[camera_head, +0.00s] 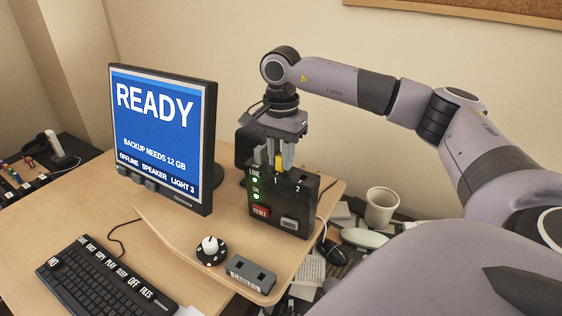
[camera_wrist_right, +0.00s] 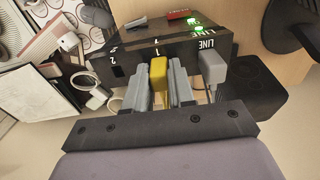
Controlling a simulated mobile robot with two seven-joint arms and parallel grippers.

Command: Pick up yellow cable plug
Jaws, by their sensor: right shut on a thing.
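The yellow cable plug (camera_wrist_right: 158,76) sits between the two fingers of my right gripper (camera_wrist_right: 164,85) in the right wrist view. In the head view a little of the yellow plug (camera_head: 278,161) shows between the fingers of the right gripper (camera_head: 278,160), over the top of the black box (camera_head: 290,215). The gripper points down and is shut on the plug. The plug is at the spot marked 1; I cannot tell whether it is seated in a socket. A grey plug (camera_wrist_right: 212,68) is beside it at the spot marked LINE. My left gripper is not in view.
A monitor (camera_head: 165,135) reading READY stands left of the box. A keyboard (camera_head: 95,280), a white knob (camera_head: 210,245) and a small grey block (camera_head: 250,274) are on the desk (camera_head: 160,235). A mug (camera_head: 381,207) and a mouse stand to the right.

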